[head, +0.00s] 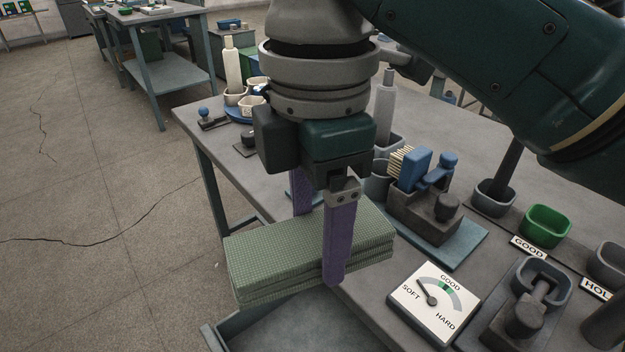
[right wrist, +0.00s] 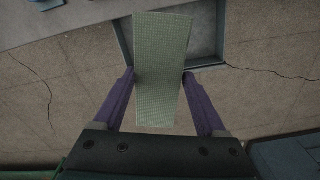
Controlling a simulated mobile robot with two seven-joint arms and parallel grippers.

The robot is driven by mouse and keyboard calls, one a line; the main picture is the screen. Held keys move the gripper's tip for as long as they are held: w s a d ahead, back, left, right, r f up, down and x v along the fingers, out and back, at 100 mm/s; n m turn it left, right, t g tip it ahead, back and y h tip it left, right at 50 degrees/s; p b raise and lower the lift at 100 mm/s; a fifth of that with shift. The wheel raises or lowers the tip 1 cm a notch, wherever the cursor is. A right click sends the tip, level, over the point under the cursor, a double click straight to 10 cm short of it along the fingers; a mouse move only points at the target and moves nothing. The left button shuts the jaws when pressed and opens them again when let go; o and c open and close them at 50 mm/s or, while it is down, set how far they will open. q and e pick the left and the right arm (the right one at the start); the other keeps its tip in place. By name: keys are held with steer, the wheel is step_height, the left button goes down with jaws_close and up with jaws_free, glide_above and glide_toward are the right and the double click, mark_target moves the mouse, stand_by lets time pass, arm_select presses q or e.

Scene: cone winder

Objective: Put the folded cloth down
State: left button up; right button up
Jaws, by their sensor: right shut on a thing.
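The folded cloth (head: 290,254) is green, checked and stacked in several layers. My right gripper (head: 318,245) is shut on it, with one purple finger on its near side and the other on its far side. In the head view the cloth is level and overlaps the table's left front edge. The right wrist view shows the cloth (right wrist: 161,70) between both purple fingers (right wrist: 158,88), with a grey tray (right wrist: 207,60) beyond and below it. I cannot tell the exact gap between cloth and tray. My left gripper is not in view.
The grey tray (head: 215,338) also shows below the cloth in the head view, beside the table (head: 225,165). A gauge marked SOFT, GOOD, HARD (head: 436,301) lies right of the cloth. A brush holder (head: 425,212) and a green bin (head: 545,225) stand farther right. Open floor lies left.

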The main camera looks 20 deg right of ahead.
steer(key=s+f+n+b, duration=0.1)
steer(key=f+b, duration=0.1)
steer(key=f, duration=0.5)
steer(key=s+f+n+b, duration=0.1)
steer(key=f+b, duration=0.2)
steer(key=f, duration=0.5)
steer(key=s+d+f+n+b, duration=0.1)
steer(key=f+b, duration=0.2)
steer(key=f, duration=0.5)
steer(key=shift+s+f, duration=0.1)
steer(key=shift+s, duration=0.1)
arm_select(q)
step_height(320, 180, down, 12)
steer(key=b, duration=0.2)
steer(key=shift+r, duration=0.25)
arm_select(e)
steer(key=shift+f, duration=2.2)
steer(key=shift+f+b, duration=0.15)
steer(key=shift+b, duration=0.15)
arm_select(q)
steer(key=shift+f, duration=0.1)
arm_select(e)
steer(key=o, duration=1.3)
